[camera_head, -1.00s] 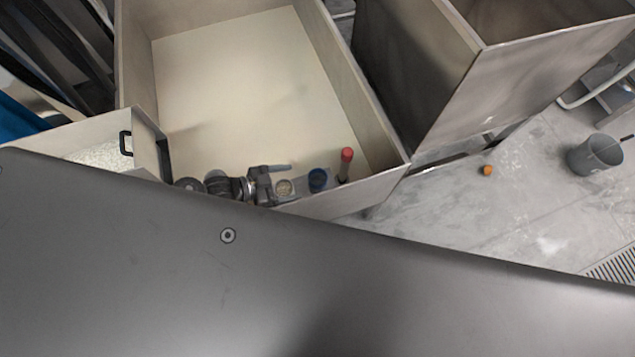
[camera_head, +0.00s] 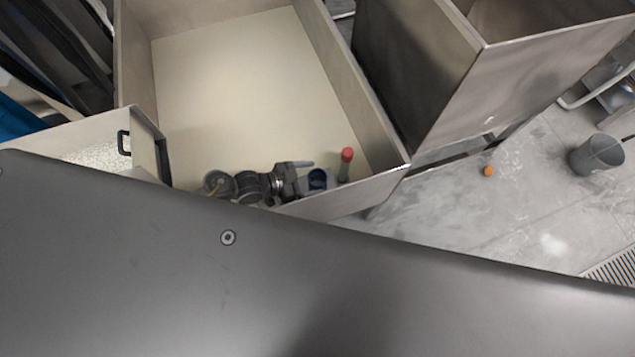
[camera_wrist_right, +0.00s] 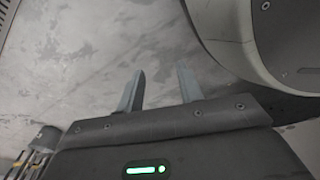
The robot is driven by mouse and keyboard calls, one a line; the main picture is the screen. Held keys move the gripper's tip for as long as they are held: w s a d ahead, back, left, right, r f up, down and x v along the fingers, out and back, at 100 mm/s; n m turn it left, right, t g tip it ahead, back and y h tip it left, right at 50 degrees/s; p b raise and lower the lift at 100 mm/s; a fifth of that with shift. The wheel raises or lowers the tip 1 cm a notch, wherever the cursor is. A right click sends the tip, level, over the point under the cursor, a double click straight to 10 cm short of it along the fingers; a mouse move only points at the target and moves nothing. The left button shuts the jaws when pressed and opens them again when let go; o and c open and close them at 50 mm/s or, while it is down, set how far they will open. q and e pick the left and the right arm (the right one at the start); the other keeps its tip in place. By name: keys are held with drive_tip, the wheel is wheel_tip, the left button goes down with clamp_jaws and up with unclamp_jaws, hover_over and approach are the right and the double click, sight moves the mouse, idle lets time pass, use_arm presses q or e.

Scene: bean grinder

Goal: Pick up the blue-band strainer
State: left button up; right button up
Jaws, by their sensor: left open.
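The blue-band strainer (camera_head: 318,179) shows as a small round blue thing inside the front wall of the large bin, left of a red-topped cylinder (camera_head: 346,164). My left gripper (camera_head: 304,178) is open, just left of the strainer, with its upper finger reaching over toward the strainer's far side. I cannot tell whether it touches the strainer. Part of the strainer's left side is close to or behind the fingers. My right gripper (camera_wrist_right: 160,88) shows in the right wrist view with its two fingers apart and nothing between them, over a grey floor.
The large open bin (camera_head: 385,135) has a wide bare floor behind my left arm. A smaller box with white grains (camera_head: 95,155) stands at left. A tall metal bin (camera_head: 500,80) stands right. A grey bucket (camera_head: 597,155) and a small orange thing (camera_head: 488,171) are on the floor.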

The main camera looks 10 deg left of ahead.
use_arm(q)
drive_tip(key=c, duration=1.4)
